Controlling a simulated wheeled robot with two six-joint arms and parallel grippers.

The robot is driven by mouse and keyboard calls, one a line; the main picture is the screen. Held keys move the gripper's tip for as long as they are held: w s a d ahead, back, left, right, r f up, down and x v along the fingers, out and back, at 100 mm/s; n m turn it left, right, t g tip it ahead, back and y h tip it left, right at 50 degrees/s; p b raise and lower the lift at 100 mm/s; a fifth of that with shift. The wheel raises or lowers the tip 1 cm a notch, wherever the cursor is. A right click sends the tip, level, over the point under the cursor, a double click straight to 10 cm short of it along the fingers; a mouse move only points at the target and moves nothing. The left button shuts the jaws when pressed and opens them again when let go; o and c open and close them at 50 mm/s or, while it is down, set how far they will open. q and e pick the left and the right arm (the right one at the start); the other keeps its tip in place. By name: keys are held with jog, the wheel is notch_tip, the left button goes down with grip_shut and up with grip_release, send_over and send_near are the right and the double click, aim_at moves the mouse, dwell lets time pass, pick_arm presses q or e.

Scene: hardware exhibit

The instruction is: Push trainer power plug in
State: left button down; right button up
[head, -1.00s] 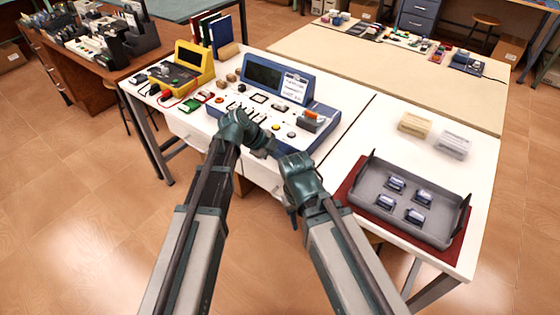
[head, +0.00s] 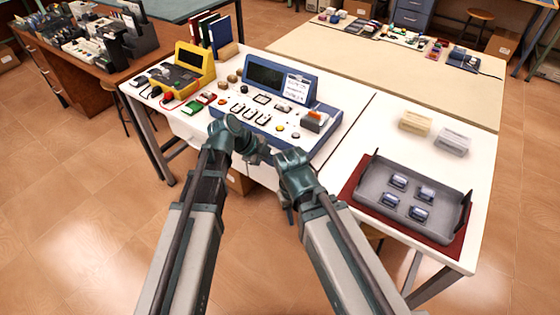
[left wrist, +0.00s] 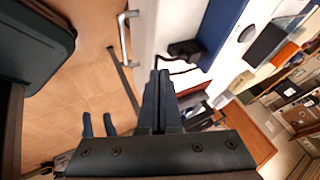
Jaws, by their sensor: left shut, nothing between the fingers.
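The blue trainer (head: 330,126) stands on the white bench; its blue side shows in the left wrist view (left wrist: 222,22). A black power plug (left wrist: 184,48) with a dark cable lies at the trainer's edge in the left wrist view. I cannot tell how deep it is seated; in the head view I cannot make it out. My left gripper (left wrist: 160,100) is shut and empty, its tips below the plug in that picture, apart from it. My right gripper (left wrist: 98,124) shows as two separated fingers; in the head view it hangs down before the bench.
A grey tray (head: 372,204) with several small modules sits on a red mat at the right. A yellow device (head: 186,72) and small parts lie left of the trainer. Two small boxes stand behind the tray. Bare white bench lies between trainer and tray.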

pick_arm(q)
jog(key=p+v, duration=0.4)
jog(key=v, duration=0.3)
jog(key=shift+a+p, duration=0.15)
jog(key=shift+p, duration=0.25)
jog(key=s+a+f+n+g+y, duration=0.1)
jog(key=s+f+n+y, duration=0.1)
jog(key=s+n+y, duration=0.2)
jog(key=s+a+f+n+g+y, duration=0.1)
jog(key=s+n+y, duration=0.3)
jog(key=s+n, duration=0.6)
jog(key=f+n, duration=0.1)
jog(key=n, duration=0.5)
jog(key=shift+s+a+y, duration=0.2)
jog(key=shift+s+y, duration=0.05)
jog(key=shift+y, duration=0.05)
